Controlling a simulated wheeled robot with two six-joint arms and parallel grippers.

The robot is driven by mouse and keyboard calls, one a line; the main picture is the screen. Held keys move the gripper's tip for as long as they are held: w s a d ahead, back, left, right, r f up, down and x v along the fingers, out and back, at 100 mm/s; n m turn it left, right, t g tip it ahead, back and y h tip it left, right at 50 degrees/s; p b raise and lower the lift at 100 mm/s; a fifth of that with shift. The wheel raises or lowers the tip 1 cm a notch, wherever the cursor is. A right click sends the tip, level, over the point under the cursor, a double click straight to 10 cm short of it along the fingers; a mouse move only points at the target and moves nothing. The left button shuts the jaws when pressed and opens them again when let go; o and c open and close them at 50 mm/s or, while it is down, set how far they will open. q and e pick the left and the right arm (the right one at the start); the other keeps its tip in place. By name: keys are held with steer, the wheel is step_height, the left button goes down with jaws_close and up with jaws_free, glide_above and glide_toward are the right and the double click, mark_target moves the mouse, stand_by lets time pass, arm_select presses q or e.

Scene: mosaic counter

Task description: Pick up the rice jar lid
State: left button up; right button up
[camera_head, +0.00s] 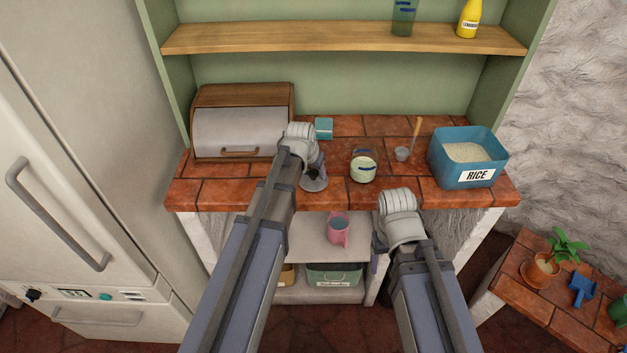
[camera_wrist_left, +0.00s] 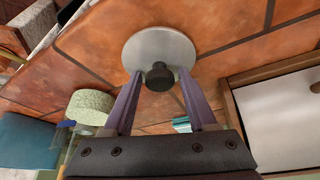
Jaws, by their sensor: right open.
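The rice jar lid is a round grey disc (camera_head: 313,185) with a black knob, on the tiled counter near its front edge. In the left wrist view the lid (camera_wrist_left: 155,48) lies just beyond my fingertips. An open pale jar (camera_head: 363,170) with blue parts stands to the right of the lid. My right gripper (camera_head: 374,262) is low in front of the counter, mostly hidden behind its own wrist.
A bread box (camera_head: 240,135) stands at left, and a small teal box (camera_head: 324,128) at the back.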

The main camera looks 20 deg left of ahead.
arm_select(q)
jaws_close()
stand_by(0.5)
